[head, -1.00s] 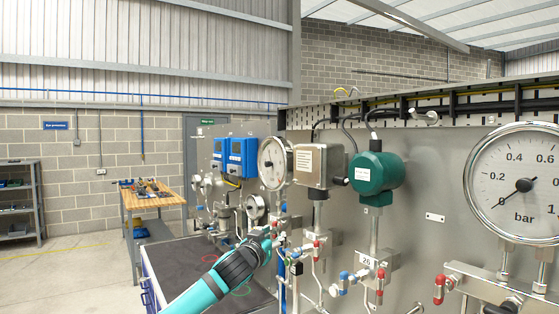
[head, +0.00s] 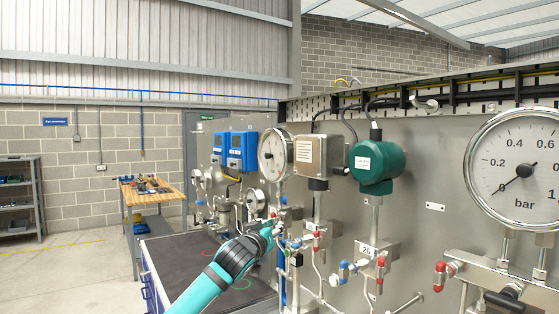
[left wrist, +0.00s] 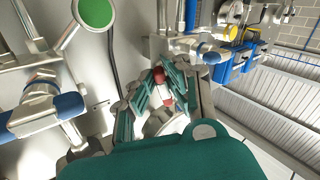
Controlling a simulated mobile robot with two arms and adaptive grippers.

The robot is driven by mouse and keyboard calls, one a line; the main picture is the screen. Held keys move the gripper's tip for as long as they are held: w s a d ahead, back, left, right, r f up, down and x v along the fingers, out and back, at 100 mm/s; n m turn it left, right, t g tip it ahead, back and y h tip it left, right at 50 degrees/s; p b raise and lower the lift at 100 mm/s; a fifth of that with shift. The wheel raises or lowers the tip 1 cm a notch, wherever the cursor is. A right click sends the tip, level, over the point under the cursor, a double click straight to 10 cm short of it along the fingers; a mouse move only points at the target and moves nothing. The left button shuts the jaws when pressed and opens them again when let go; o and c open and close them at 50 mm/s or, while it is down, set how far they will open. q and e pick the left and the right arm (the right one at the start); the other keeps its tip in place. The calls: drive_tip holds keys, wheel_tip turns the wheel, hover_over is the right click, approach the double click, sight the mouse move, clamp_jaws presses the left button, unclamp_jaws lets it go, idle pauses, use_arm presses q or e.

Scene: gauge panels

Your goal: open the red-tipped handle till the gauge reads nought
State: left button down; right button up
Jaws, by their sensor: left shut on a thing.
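My left gripper (head: 273,230) reaches in from the left to the valves low on the grey panel. In the left wrist view it (left wrist: 157,100) is shut around a red-tipped handle (left wrist: 158,76); the red end and a pale stem show between the fingers. The rest of the handle is partly hidden by the fingers. A white dial gauge (head: 275,152) is on the panel above my gripper, its reading too small to tell. A large bar gauge (head: 522,168) at the right has its needle near 0. I cannot tell which gauge belongs to the handle. My right gripper is not in view.
Blue-tipped handles (left wrist: 68,106) and pipework crowd close beside the left gripper. A green transmitter (head: 376,165) and a tagged manifold (head: 375,252) stand to the right. A dark-topped bench (head: 180,262) lies below; a wooden workbench (head: 150,192) stands farther back.

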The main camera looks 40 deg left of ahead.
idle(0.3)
use_arm(q)
drive_tip(key=n, duration=0.3)
drive_tip(key=shift+d+r+n+b, duration=0.15)
drive_tip(key=shift+d+n+b, duration=0.05)
drive_tip(key=shift+n+b, duration=0.1)
drive_tip(key=shift+w+d+r+n, duration=0.1)
drive_tip(key=shift+r+n, duration=0.05)
drive_tip(key=shift+n, duration=1.65)
